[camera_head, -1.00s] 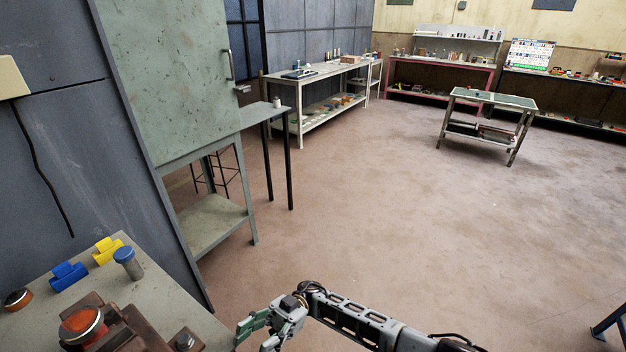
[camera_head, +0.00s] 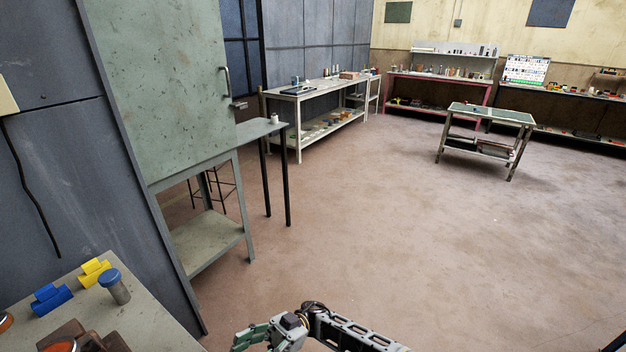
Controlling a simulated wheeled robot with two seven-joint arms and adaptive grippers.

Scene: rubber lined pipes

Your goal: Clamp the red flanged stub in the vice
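The brown vice (camera_head: 92,341) is at the bottom left on a grey bench (camera_head: 150,324), cut off by the picture's lower edge. An orange-red round flange (camera_head: 60,346) with a pale rim shows at the vice, mostly cut off, so I cannot tell how it sits in the jaws. A second orange-red piece (camera_head: 5,321) is cut by the left edge. My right gripper (camera_head: 252,342) is low in the picture, right of the bench, apart from the vice. Its green fingers look apart and empty, with the lower one partly cut off. My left gripper is not in view.
A blue pipe piece (camera_head: 52,299), a yellow one (camera_head: 94,272) and a blue-capped grey stub (camera_head: 115,287) are on the bench behind the vice. A grey cabinet stand (camera_head: 205,240) is beyond. The floor to the right is open.

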